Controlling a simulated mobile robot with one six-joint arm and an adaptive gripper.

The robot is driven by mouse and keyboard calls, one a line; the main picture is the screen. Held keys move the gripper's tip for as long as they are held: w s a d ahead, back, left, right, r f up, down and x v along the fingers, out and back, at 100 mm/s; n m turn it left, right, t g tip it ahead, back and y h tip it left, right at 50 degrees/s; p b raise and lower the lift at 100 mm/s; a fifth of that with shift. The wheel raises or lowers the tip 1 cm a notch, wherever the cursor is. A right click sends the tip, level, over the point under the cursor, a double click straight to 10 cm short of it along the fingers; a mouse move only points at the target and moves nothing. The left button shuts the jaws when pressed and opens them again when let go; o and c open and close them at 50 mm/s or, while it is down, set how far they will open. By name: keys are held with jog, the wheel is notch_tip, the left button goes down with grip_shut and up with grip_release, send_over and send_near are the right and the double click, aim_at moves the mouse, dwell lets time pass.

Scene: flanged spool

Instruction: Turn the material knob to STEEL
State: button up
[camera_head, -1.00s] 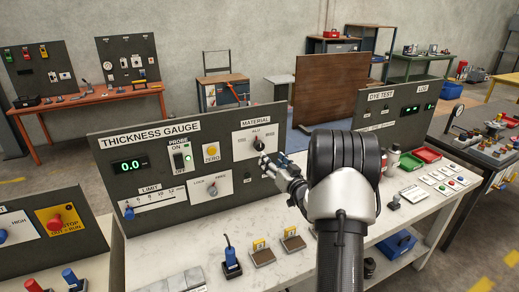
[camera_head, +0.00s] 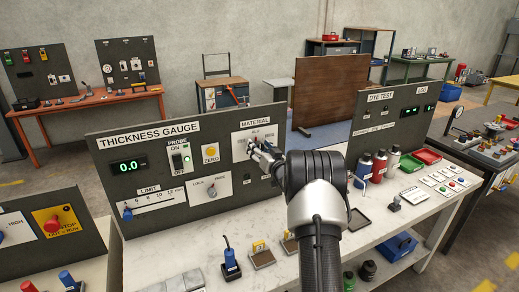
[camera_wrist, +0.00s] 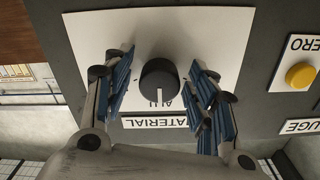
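The material knob (camera_wrist: 158,80) is a dark round knob on a white plate (camera_head: 239,136) marked MATERIAL on the thickness gauge panel. In the wrist view, which shows the panel upside down, its white pointer line aims at the ALU label. My gripper (camera_head: 257,150) is at the plate, fingers towards the panel. In the wrist view its blue-padded fingers stand open on both sides of the knob, with a visible gap on each side. The STEEL label cannot be read; the fingers cover parts of the plate. In the head view my gripper mostly hides the knob.
The yellow ZERO button (camera_head: 210,150) is left of the material plate; the PROBE switch (camera_head: 181,160) is farther left. The LOCK/FREE dial plate (camera_head: 210,188) is below. Several bottles (camera_head: 378,166) stand on the bench to the right of my arm.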

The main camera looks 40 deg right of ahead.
jog(key=c, duration=1)
jog(key=shift+n+b, duration=0.4)
jog(key=shift+b, duration=0.05)
jog(key=n+b, duration=0.2)
jog(key=b, duration=0.1)
jog(key=shift+f+n, duration=0.15)
jog(key=shift+n, duration=0.25)
jog(key=n+b, duration=0.3)
jog(key=shift+n, duration=0.3)
jog(key=n+b, duration=0.2)
jog(key=shift+n, duration=0.3)
jog(key=shift+d+n+b, duration=0.1)
jog(key=shift+n+b, duration=0.4)
jog(key=shift+n, duration=1)
jog(key=shift+r, duration=0.2)
